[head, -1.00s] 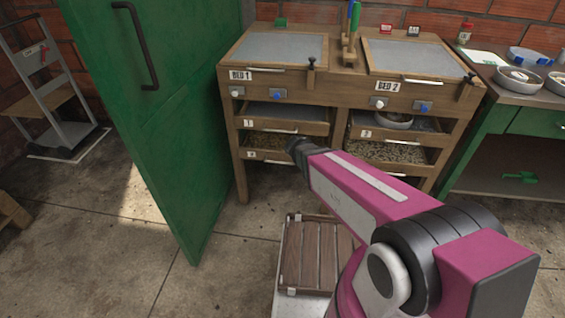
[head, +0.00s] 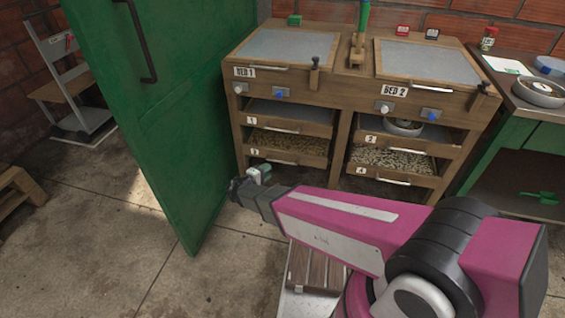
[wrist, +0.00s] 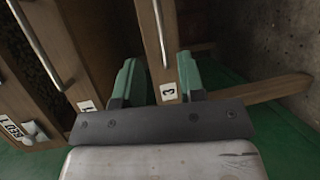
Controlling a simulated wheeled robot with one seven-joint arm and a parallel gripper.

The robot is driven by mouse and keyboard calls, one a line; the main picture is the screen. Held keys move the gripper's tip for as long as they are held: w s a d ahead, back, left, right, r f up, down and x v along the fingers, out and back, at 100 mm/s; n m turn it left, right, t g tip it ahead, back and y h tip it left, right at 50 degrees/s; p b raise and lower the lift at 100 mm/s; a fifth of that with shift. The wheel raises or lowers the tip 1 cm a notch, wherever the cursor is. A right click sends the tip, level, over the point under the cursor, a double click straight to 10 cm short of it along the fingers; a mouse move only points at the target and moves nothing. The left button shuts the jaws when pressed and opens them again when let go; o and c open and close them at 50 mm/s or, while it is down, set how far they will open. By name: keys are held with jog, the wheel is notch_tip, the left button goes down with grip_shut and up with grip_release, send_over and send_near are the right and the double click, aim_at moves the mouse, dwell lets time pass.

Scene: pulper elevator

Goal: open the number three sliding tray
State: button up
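The number three tray (head: 290,158) is the lower left tray under BED 1, with a wooden front, a bar handle (head: 282,162) and brown grains inside. In the wrist view its front (wrist: 158,50) and "3" label (wrist: 168,92) lie between the two green fingers, with the handle (wrist: 160,30) beyond the fingertips. My gripper (wrist: 157,75) is open, its fingers apart on either side of the tray front. I cannot tell whether they touch it. In the head view my gripper (head: 259,172) is just below the left end of the tray, partly hidden by my arm.
Tray one (head: 288,118) is directly above, and trays two (head: 372,127) and four (head: 390,168) are to the right. A bowl (head: 403,126) sits in tray two. A large green door (head: 165,110) stands close on the left. A slatted wooden piece (head: 315,270) is low in front.

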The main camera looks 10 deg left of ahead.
jog(key=x, duration=1)
jog(key=shift+w+d, duration=0.2)
jog(key=shift+w, duration=0.05)
grip_shut()
